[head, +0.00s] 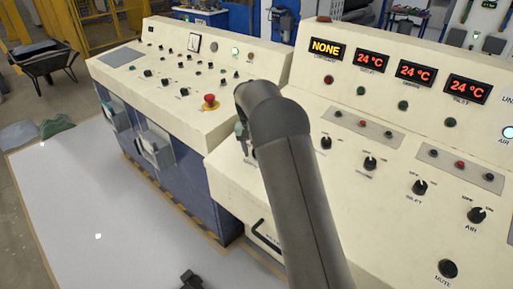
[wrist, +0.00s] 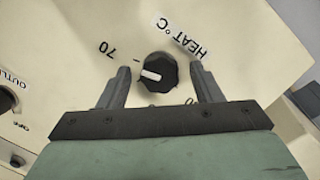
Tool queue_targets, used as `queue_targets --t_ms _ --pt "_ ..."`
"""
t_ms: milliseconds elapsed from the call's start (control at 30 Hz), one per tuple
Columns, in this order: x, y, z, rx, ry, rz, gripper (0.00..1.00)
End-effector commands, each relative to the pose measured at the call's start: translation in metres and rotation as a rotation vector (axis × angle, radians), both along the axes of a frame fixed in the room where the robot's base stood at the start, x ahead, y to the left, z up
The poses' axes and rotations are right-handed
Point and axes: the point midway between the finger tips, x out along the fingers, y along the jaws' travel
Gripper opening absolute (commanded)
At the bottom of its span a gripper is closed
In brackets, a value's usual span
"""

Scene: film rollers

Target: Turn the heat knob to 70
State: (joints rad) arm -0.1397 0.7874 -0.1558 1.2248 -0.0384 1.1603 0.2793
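The heat knob (wrist: 157,74) is black and round, on the cream panel in the wrist view, beside a "HEAT °C" label (wrist: 181,38). A "70" mark (wrist: 106,50) is printed to its upper left, and another number, partly hidden, is at its lower right. The knob's white pointer line faces left, a little below the small tick near the 70. My gripper (wrist: 161,70) is open, with one finger on each side of the knob. Gaps show between the fingers and the knob. In the head view my arm hides the knob and most of the gripper.
In the head view, the panel to the right of my arm carries several other black knobs, such as the inlet knob (head: 420,187), under red temperature displays (head: 415,73). A second console with a red emergency button (head: 209,101) stands to the left.

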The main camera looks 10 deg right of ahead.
Motion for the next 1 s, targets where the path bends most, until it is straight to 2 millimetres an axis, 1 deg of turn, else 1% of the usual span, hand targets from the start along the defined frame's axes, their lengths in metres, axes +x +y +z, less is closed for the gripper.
queue_targets --t_ms 133,233,367,500,700,833,900,1000 --pt "0.0 0.001 0.006 0.0 0.0 0.0 0.59" --pt "0.001 0.003 0.02 0.0 -0.003 0.0 0.59" --pt "0.002 0.007 0.048 0.001 -0.005 0.001 0.59" --pt "0.003 0.012 0.084 0.001 -0.005 0.001 0.59" --pt "0.003 0.019 0.13 0.0 -0.003 0.0 0.59" --pt "0.004 0.022 0.153 0.001 -0.002 0.0 0.59" --pt "0.004 0.024 0.162 0.0 -0.001 0.0 0.59" --pt "0.004 0.025 0.169 0.0 -0.001 0.0 0.59"
